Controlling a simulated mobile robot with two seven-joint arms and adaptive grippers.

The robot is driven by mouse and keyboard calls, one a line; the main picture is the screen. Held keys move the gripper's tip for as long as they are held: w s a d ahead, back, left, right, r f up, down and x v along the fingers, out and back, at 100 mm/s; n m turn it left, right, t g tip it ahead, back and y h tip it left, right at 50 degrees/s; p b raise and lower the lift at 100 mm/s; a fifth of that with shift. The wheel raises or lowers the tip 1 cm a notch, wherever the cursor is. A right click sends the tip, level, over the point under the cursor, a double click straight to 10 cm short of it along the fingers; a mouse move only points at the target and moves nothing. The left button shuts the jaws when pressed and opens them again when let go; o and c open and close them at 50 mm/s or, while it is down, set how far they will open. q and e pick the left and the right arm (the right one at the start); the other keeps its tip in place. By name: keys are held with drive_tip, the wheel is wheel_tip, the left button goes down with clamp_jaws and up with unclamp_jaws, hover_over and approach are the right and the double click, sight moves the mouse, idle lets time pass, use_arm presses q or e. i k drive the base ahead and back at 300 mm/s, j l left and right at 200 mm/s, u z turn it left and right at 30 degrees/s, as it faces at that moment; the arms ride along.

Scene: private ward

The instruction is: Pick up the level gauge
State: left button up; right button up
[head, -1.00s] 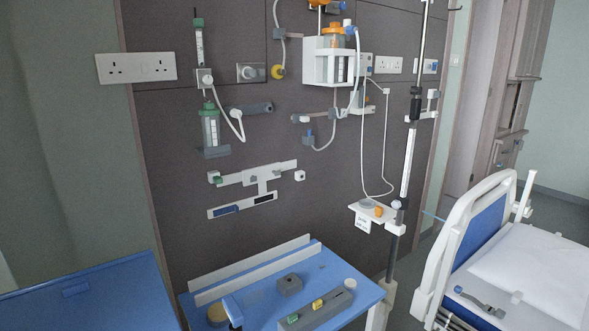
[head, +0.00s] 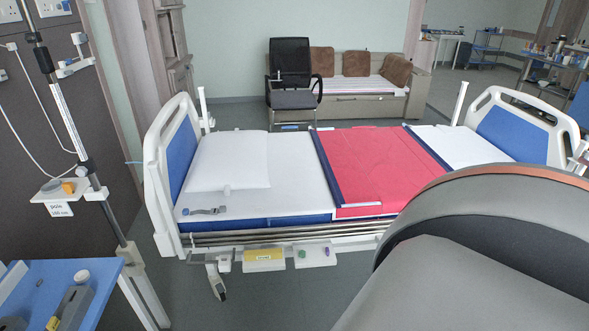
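I cannot tell for sure which thing is the level gauge. A long grey block (head: 71,309) with a small yellow part lies on the blue table (head: 104,281) at the lower left, cut off by the frame's bottom edge. A small grey-and-blue device (head: 205,211) lies on the bed near the pillow. A small white shelf (head: 63,190) with an orange item (head: 68,188) is on the pole at the left. Neither of my grippers is in view.
A bed (head: 290,150) with a red cover (head: 375,160) fills the middle. A large grey padded shape (head: 470,285) blocks the lower right. Bare floor (head: 280,290) lies before the bed. A black chair (head: 290,65) and a bench (head: 350,95) stand behind it.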

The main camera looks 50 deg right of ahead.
sight(274, 253)
drive_tip(key=z, duration=1.3)
